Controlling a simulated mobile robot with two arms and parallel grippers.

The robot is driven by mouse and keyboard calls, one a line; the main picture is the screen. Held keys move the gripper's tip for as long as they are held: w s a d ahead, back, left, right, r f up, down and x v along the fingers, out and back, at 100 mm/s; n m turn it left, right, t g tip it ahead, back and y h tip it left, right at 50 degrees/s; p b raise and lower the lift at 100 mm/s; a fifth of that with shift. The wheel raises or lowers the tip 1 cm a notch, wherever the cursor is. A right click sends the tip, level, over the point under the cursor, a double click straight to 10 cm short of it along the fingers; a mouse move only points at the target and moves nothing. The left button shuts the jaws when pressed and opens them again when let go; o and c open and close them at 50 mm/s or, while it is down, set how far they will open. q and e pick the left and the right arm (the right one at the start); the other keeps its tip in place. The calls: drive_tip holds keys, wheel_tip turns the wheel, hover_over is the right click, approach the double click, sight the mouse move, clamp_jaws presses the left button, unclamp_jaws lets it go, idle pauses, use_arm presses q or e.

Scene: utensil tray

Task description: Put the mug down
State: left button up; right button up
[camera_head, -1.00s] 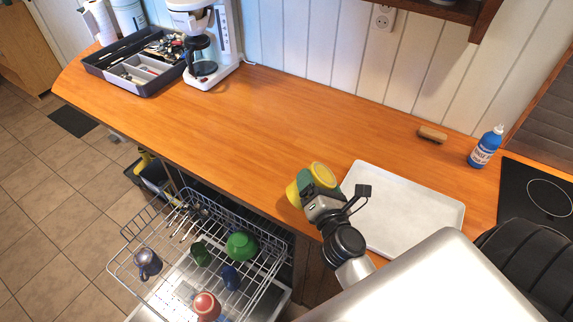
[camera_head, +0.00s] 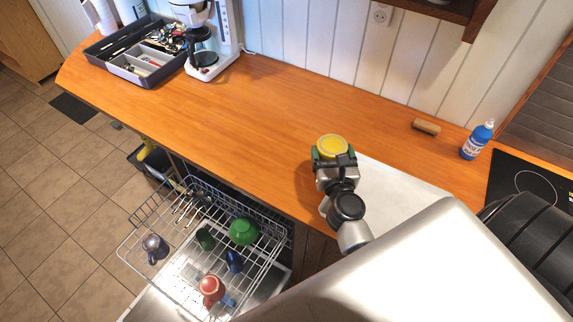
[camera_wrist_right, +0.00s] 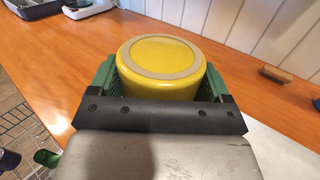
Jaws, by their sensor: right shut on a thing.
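The yellow mug (camera_head: 331,146) is held upside down in my right gripper (camera_head: 334,158), its base ring facing up. In the right wrist view the mug (camera_wrist_right: 163,62) sits between the two green finger pads of the gripper (camera_wrist_right: 160,85), which press on its sides. The gripper is over the wooden counter (camera_head: 270,125), beside the left edge of the white tray (camera_head: 405,195). The mug's lower rim is hidden, so I cannot tell whether it touches the counter. My left gripper is not in view.
The open dishwasher rack (camera_head: 180,270) holds a green bowl (camera_head: 243,231), a red mug (camera_head: 212,288) and other cups. A coffee maker (camera_head: 212,45) and a utensil tray (camera_head: 125,60) stand at the back left. A blue bottle (camera_head: 477,141) and a brush (camera_head: 426,127) are right. Mid-counter is clear.

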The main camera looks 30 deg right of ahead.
drive_tip(key=w+a+f+b, duration=0.1)
drive_tip(key=w+a+f, duration=0.1)
drive_tip(key=a+f, duration=0.1)
drive_tip(key=w+a+f+b, duration=0.2)
drive_tip(key=w+a+f, duration=0.1)
drive_tip(key=w+a+f+b, duration=0.2)
drive_tip(key=f, duration=0.1)
drive_tip(key=shift+w+a, duration=0.15)
drive_tip(key=shift+a, duration=0.25)
drive_tip(key=shift+f, duration=0.65)
